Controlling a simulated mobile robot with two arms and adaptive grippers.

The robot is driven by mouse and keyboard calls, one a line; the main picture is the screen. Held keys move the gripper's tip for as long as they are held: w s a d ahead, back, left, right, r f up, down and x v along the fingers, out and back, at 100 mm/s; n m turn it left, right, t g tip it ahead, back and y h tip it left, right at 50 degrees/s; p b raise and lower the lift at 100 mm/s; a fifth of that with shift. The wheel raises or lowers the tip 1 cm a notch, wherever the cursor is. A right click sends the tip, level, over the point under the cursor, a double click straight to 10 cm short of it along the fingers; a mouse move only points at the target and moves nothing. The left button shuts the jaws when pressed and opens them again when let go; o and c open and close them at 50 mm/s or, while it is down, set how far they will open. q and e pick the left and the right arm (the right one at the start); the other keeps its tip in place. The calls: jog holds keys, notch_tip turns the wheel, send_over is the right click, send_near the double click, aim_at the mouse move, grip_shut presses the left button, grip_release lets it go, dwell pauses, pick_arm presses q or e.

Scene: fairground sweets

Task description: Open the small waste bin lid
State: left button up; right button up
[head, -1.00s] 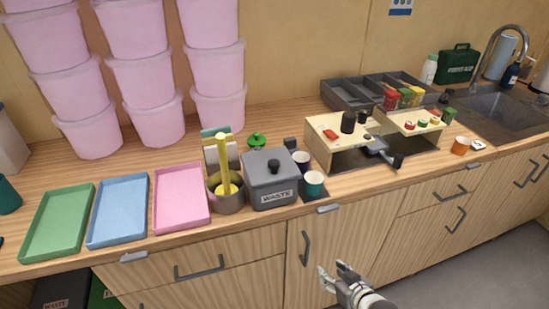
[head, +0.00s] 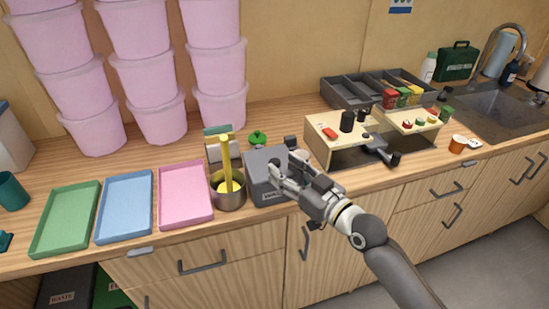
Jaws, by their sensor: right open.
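The small waste bin (head: 263,187) is a grey box with a "WASTE" label on its front, standing on the wooden counter. Its grey lid (head: 262,157) looks closed; the black knob seen on it earlier is now hidden behind my gripper. My right gripper (head: 280,166) is open, with its fingers over the right part of the bin in the picture. Whether it touches the lid or knob I cannot tell. My left gripper is not in view.
A metal pot (head: 229,195) with a yellow tool stands close left of the bin. Pink (head: 185,195), blue (head: 124,208) and green trays (head: 66,220) lie further left. A wooden stand (head: 336,140) is to the right. The cups beside the bin are hidden by my arm.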

aim_at(278, 165)
jog(key=shift+p+x, duration=0.3)
jog(key=shift+x, duration=1.95)
grip_shut()
